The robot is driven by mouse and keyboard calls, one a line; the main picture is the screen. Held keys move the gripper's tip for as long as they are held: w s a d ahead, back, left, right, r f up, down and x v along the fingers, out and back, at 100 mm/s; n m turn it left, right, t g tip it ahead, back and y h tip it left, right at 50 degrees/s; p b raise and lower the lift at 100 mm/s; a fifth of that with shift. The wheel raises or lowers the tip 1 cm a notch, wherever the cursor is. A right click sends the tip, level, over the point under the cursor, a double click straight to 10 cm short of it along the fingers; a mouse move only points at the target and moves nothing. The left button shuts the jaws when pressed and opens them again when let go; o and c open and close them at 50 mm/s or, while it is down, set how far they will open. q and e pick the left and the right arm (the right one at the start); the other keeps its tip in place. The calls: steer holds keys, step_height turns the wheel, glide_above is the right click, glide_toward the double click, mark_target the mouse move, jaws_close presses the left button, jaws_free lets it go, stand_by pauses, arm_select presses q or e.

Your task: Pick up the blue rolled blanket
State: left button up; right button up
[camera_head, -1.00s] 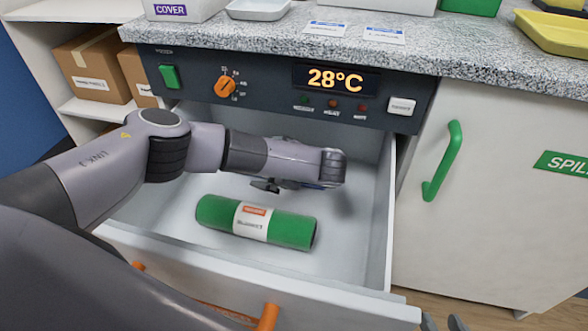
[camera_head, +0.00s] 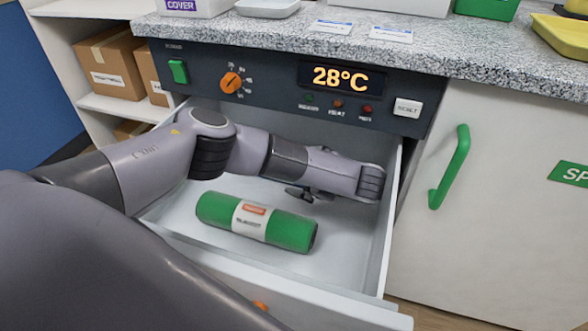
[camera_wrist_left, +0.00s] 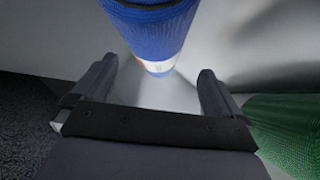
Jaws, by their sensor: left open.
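The blue rolled blanket (camera_wrist_left: 155,30) shows in the left wrist view, at top centre, with a pale label band. It lies beyond and partly between the fingers of my left gripper (camera_wrist_left: 157,72), which is open and empty. I cannot tell whether a finger touches it. In the head view the blue roll is hidden behind my left arm. There my left gripper's dark fingers (camera_head: 300,193) show inside the open drawer (camera_head: 345,262), just behind a green roll. My right gripper is not in view.
The green roll (camera_head: 290,231) with a white and orange label lies in the drawer's front; it shows at right in the wrist view (camera_wrist_left: 285,125). The control panel (camera_head: 285,85) overhangs the drawer. A cabinet with a green handle (camera_head: 452,165) stands right.

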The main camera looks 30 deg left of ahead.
arm_select(q)
steer(key=shift+w+d, duration=0.1)
steer(key=shift+d, duration=0.15)
steer(key=shift+b+x, duration=0.35)
steer(key=shift+x, duration=0.75)
steer(key=b+x, duration=0.1)
steer(key=x, duration=0.3)
steer(key=shift+a+r+b, duration=0.15)
steer(key=shift+a+b, duration=0.1)
steer(key=shift+b, duration=0.05)
steer(key=shift+w+a, duration=0.2)
steer(key=shift+a, duration=0.1)
steer(key=c, duration=1.2)
arm_select(e)
steer(key=shift+w+a+f+y, duration=0.3)
steer(key=shift+w+a+y, duration=0.15)
steer(key=shift+a+y, duration=0.2)
